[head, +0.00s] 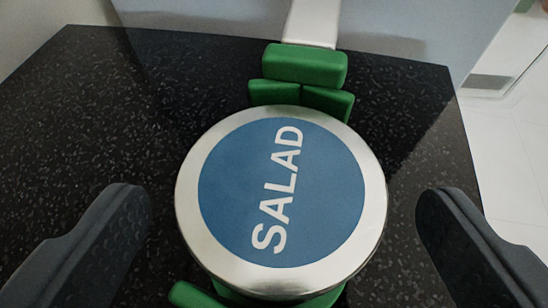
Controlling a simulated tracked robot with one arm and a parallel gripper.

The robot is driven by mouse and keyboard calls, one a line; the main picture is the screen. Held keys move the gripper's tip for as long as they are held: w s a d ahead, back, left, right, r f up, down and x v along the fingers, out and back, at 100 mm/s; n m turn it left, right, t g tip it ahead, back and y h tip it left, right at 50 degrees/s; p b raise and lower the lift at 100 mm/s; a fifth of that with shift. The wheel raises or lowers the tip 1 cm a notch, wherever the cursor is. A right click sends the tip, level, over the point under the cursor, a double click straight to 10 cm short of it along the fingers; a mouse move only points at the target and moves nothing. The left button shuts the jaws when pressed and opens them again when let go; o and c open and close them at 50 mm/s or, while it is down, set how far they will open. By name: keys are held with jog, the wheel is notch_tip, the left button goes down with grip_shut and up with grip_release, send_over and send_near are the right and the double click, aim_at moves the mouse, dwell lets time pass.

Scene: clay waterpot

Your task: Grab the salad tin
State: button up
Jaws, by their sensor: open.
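The salad tin (281,195) stands upright on the black speckled counter, seen from above in the head view. Its round lid has a silver rim and a blue disc with the word "SALAD" in white. My gripper (285,215) is open, with one dark finger to the left of the tin and the other to the right. Gaps show between both fingers and the tin, so neither appears to touch it. The tin's side walls are mostly hidden under the lid.
Green block-like pieces (306,64) lie just behind the tin, next to a white upright strip (312,22) at the wall. Another green piece (195,295) shows at the tin's front. The black counter (100,110) is bare on the left; its right edge drops to a white tiled floor (510,150).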

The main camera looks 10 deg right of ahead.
aim_at(278, 195)
jog(key=shift+b+x, duration=0.35)
jog(key=shift+x, duration=1.55)
jog(key=shift+s, duration=0.15)
jog(key=c, duration=1.2)
